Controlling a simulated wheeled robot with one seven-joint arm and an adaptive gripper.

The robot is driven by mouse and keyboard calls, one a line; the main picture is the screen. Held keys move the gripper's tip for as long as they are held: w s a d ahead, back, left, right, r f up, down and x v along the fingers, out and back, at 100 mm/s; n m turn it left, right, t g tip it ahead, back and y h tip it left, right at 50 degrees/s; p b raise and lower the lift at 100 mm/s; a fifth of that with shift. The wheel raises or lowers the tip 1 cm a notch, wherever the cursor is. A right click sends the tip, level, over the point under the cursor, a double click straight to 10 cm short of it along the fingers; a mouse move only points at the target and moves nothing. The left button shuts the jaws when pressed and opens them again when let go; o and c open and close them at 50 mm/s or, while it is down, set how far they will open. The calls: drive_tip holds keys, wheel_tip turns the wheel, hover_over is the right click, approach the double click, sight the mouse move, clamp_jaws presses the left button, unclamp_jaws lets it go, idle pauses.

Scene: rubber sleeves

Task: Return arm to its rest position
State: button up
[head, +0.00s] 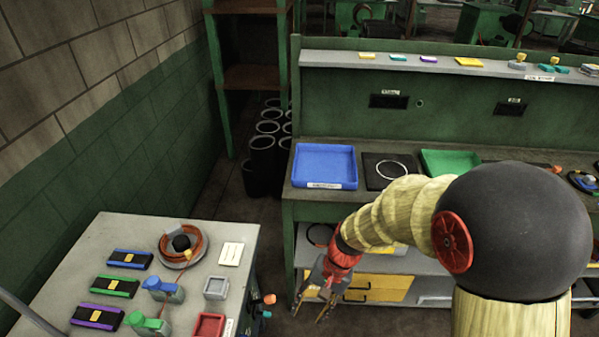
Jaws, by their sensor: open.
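My arm comes in from the right, with a large dark ball joint and pale yellow ribbed links. My gripper (324,303), red at the wrist with grey fingers, hangs in front of the green workbench's lower shelf. It points down, its fingers are apart, and nothing shows between them. It is to the right of the grey side table (122,232), apart from it. My arm hides part of the bench top and of the shelf with the yellow drawers (378,288).
The bench holds a blue tray (324,166), a black mat with a light ring (391,171) and a green tray (449,160). Black cylinders (263,147) stand by the wall. Floor shows between table and bench.

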drive_tip(key=s+d+r+n+t+h, duration=0.2)
drive_tip(key=s+d+r+t, duration=0.2)
drive_tip(key=d+r, duration=0.4)
drive_tip(key=s+d+r+n+t+h+b, duration=0.1)
drive_tip(key=s+d+r, duration=0.5)
drive_tip(key=r, duration=1)
drive_tip(key=d+n+t, duration=0.1)
drive_tip(key=d+t, duration=0.1)
drive_tip(key=shift+t+h, duration=0.4)
